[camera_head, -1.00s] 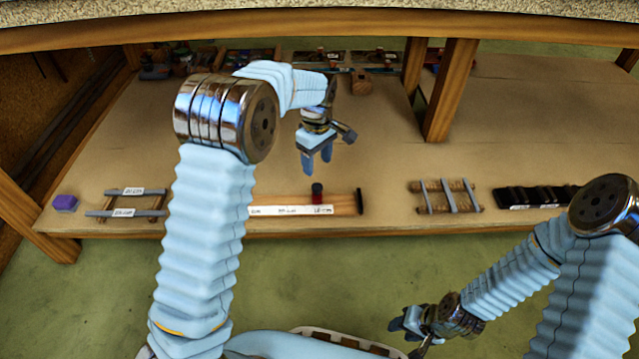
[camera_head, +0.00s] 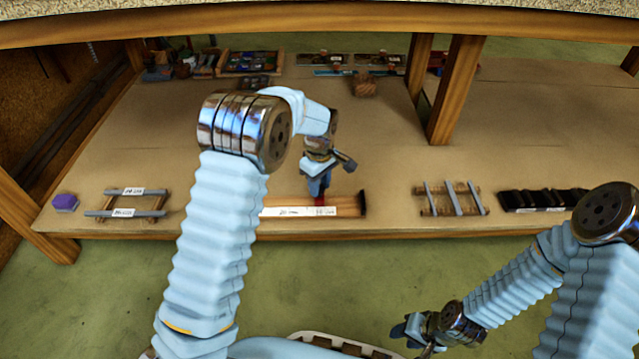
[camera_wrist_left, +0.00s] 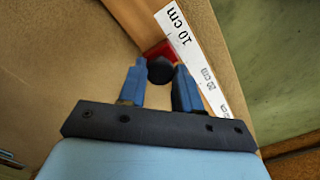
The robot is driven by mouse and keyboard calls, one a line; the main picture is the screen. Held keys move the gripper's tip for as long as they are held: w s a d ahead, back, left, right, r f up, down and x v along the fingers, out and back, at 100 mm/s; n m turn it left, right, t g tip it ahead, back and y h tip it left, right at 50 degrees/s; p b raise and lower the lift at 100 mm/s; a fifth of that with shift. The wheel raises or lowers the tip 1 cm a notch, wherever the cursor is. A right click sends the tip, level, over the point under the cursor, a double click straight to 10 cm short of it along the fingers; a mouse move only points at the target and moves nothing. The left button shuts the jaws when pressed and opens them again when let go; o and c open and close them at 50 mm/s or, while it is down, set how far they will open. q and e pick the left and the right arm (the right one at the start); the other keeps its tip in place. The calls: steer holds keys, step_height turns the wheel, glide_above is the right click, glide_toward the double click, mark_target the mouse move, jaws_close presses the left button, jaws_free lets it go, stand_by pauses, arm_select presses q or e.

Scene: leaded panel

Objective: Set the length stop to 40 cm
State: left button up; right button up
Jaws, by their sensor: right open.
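The length stop is a small red block with a black knob; its red part (camera_head: 321,202) is mostly hidden behind my left gripper in the head view. It sits on a wooden rail (camera_head: 345,201) near the rail's right end. In the left wrist view the red block (camera_wrist_left: 158,49) is beside the "10 cm" mark of the white scale (camera_wrist_left: 180,32); a "20 cm" mark lies further along. My left gripper (camera_head: 318,192) is over the stop. Its fingers (camera_wrist_left: 160,66) stand apart on either side of the black knob (camera_wrist_left: 160,71), with small gaps showing. My right gripper (camera_head: 408,330) is open and empty, in front of the table.
A small frame (camera_head: 125,191) and a purple block (camera_head: 65,202) lie left of the rail. Another frame (camera_head: 454,209) and a black rack (camera_head: 540,199) lie to its right. Table posts (camera_head: 455,90) stand behind. My left forearm covers the rail's left part.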

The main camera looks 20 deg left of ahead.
arm_select(q)
jaws_close()
steer(key=s+a+p, duration=0.1)
steer(key=s+a, duration=0.1)
steer(key=a, duration=0.7)
steer(key=s+a, duration=0.3)
steer(key=a, duration=0.7)
steer(key=s+a+p, duration=0.1)
steer(key=s+a, duration=0.2)
steer(key=a, duration=0.7)
steer(key=shift+s+a+p, duration=0.15)
steer(key=shift+s+p, duration=0.1)
steer(key=shift+p, duration=0.05)
steer(key=shift+a, duration=0.1)
steer(key=o, duration=0.6)
jaws_free()
step_height(320, 180, up, 14)
steer(key=p, duration=0.2)
steer(key=shift+p, duration=0.3)
steer(key=shift+f, duration=0.1)
